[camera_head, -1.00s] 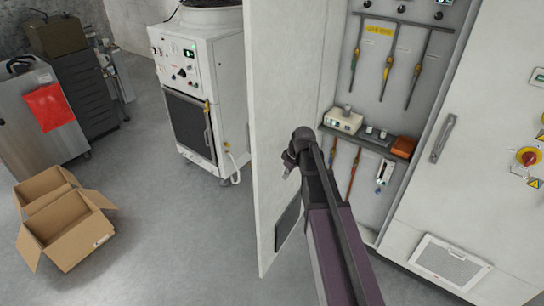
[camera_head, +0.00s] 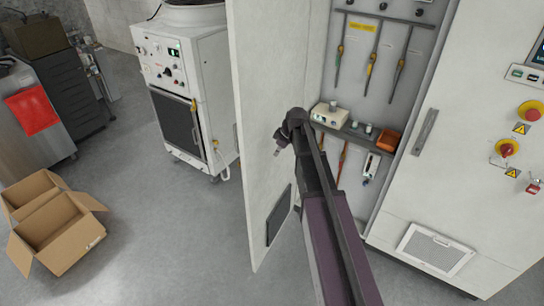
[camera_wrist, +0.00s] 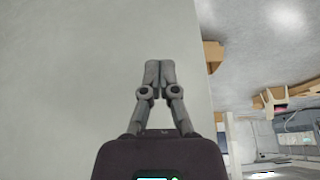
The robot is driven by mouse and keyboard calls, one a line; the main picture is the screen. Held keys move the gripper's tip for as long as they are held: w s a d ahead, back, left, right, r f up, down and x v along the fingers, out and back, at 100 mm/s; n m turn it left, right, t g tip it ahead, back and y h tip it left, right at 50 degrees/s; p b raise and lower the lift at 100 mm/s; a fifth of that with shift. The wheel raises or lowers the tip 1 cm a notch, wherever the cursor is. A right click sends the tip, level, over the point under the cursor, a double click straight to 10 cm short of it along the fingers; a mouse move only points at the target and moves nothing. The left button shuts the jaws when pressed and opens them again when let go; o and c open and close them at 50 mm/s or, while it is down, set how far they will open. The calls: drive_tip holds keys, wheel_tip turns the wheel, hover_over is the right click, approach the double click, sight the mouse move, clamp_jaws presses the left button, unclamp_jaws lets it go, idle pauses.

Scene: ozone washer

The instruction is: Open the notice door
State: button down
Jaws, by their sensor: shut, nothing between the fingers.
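The white cabinet door (camera_head: 272,70) stands swung open, its inner face toward my arm. A dark rectangular panel (camera_head: 279,215) sits low on that face. My gripper (camera_head: 276,152) is shut and empty in front of the inner face; whether it touches the door cannot be told. In the wrist view my fingers (camera_wrist: 160,66) are closed together against a plain pale surface, apparently the door, whose edge runs just to their right. No notice can be read on the door.
The open cabinet (camera_head: 390,85) shows hanging tools and a shelf of small devices. A closed door with a grey handle (camera_head: 425,132) is right of it. A white machine (camera_head: 185,90) stands behind the open door. A cardboard box (camera_head: 55,230) lies left; floor between is clear.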

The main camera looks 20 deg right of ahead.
sight(261, 163)
drive_tip(key=shift+w+a+f+b, duration=0.85)
drive_tip(key=shift+a+f+b, duration=0.1)
drive_tip(key=shift+f+b, duration=0.55)
drive_tip(key=shift+w+a+f+b, duration=0.8)
drive_tip(key=shift+a+f+b, duration=0.15)
drive_tip(key=shift+f+b, duration=0.5)
drive_tip(key=shift+w+a+f+b, duration=0.85)
drive_tip(key=shift+a+f+b, duration=0.1)
drive_tip(key=shift+f+b, duration=0.55)
